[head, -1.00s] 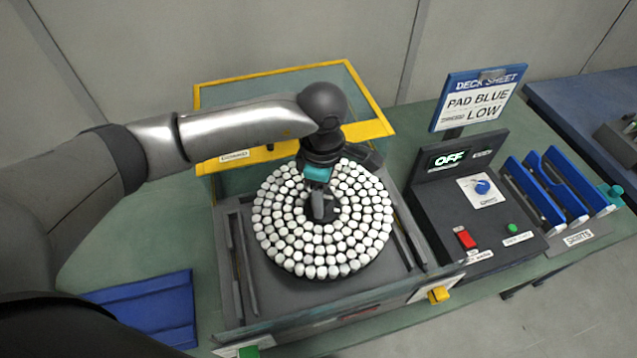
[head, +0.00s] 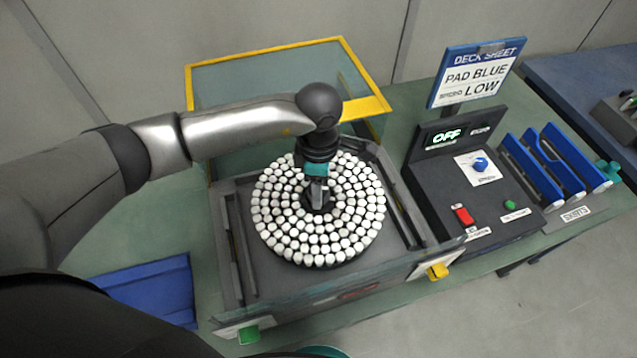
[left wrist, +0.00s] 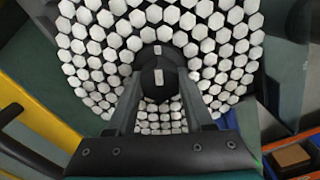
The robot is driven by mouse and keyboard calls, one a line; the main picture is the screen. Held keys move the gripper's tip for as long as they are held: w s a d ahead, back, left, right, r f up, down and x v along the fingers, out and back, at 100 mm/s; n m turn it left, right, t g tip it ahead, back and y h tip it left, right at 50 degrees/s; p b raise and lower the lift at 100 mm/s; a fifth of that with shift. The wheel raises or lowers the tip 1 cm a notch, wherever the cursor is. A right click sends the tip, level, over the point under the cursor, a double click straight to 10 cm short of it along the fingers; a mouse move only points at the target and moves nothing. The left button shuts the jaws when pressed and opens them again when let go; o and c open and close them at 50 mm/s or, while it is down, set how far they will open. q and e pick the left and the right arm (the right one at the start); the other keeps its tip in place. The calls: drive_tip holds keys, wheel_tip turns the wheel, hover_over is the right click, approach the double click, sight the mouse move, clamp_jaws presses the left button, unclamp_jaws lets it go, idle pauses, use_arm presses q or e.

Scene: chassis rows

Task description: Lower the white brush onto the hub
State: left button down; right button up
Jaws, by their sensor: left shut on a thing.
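The white brush (head: 345,232) is a round disc covered in white tufts, with a dark centre. It lies over the dark deck tray in the head view and fills much of the left wrist view (left wrist: 215,50). My left gripper (head: 318,200) comes down from above and is shut on the dark knob (left wrist: 158,75) at the brush's centre. The hub is hidden beneath the brush, so I cannot tell whether the two touch. My right gripper is not in view.
The dark tray (head: 228,250) has raised side rails. A yellow-edged clear guard (head: 270,75) stands open behind it. A control box (head: 465,180) reading OFF and blue racks (head: 555,165) stand to the right. A blue panel (head: 145,290) lies at left.

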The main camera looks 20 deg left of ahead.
use_arm(q)
drive_tip(key=shift+w+b, duration=0.1)
drive_tip(key=shift+b, duration=0.25)
idle(1.1)
drive_tip(key=shift+f+b, duration=1.7)
drive_tip(key=shift+f, duration=0.05)
idle(0.4)
